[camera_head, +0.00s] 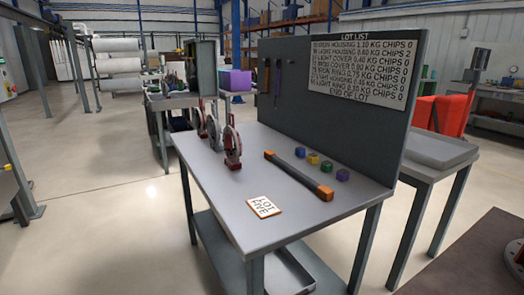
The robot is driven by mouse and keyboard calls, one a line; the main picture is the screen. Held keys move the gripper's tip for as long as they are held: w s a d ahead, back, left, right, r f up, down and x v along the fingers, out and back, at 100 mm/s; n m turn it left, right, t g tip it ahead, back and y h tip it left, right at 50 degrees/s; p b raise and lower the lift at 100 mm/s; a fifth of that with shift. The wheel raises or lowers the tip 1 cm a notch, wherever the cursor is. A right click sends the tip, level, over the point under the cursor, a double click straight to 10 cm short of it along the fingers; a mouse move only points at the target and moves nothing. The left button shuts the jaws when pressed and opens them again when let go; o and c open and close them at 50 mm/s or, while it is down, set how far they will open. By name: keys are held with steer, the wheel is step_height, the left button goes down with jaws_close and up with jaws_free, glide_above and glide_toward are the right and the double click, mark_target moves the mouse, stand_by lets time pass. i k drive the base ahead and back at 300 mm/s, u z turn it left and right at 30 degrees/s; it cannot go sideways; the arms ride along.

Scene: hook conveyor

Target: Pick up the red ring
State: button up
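My gripper is not in view.
On the bench lie an orange-ended dark bar (298,175), several small coloured blocks (313,158) and a card (264,206). A dark board (345,120) with a lot list rises behind. A brown surface (470,260) is at lower right. Floor at left (100,220) is clear.

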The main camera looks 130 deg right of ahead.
mark_target(233, 162)
steer(key=z, duration=4.7)
